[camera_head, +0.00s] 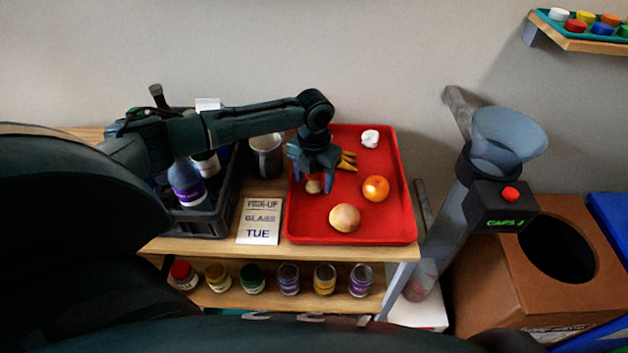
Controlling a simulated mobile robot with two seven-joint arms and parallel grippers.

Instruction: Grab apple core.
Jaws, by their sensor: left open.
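A small pale and reddish piece that looks like the apple core (313,188) lies on the red tray (390,226), near its left side. My left gripper (314,183) points down over it, open, with one finger on each side of the piece. The gripper hides its upper part, and I cannot tell whether the fingers touch it. My right gripper is not in view.
The tray also holds a banana peel (348,162), a crumpled white piece (369,138), a red-orange fruit (376,188) and a round tan item (344,217). Left are a sign (260,221), metal mug (266,156) and dark bottle crate (214,224). A funnel (508,135) stands right.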

